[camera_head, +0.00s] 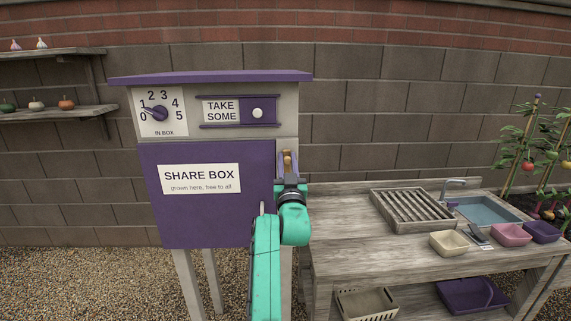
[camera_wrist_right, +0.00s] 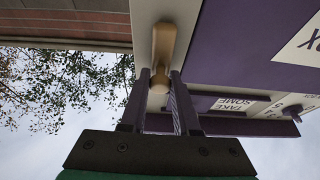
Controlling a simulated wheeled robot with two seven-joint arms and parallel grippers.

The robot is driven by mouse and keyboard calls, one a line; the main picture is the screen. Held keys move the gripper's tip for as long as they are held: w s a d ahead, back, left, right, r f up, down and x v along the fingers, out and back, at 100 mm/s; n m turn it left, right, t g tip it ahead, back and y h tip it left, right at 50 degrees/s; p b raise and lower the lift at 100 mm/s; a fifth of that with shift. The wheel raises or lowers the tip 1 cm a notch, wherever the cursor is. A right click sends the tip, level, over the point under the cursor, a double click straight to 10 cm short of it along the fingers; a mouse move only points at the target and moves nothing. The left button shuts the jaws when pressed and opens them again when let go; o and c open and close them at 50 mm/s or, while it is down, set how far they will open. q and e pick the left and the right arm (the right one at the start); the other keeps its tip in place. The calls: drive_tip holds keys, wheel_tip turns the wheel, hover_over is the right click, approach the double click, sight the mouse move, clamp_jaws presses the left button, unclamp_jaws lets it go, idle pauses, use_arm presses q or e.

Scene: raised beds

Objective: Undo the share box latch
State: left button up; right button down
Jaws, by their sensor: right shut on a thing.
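The share box (camera_head: 292,110) is grey with a purple roof and a purple door (camera_head: 205,215), which looks closed. Its brass-coloured latch (camera_head: 288,158) is on the grey frame at the door's right edge. In the right wrist view the latch (camera_wrist_right: 163,45) is a long handle with a rounded end between my fingers. My right gripper (camera_head: 288,172) is at the latch, shut on it; its fingers also show in the right wrist view (camera_wrist_right: 160,92). The gripper hides part of the latch in the head view. My left gripper is not in view.
A number dial (camera_head: 158,113) and a TAKE SOME slider (camera_head: 257,113) are above the door. A wooden bench (camera_head: 345,235) with a slatted rack (camera_head: 412,208), a basin (camera_head: 488,211) and small tubs stands close on the right. Shelves (camera_head: 55,115) hang at the left. Gravel lies in front.

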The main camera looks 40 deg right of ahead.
drive_tip(key=shift+f, duration=0.2)
drive_tip(key=c, duration=0.7)
unclamp_jaws()
drive_tip(key=shift+r, duration=0.1)
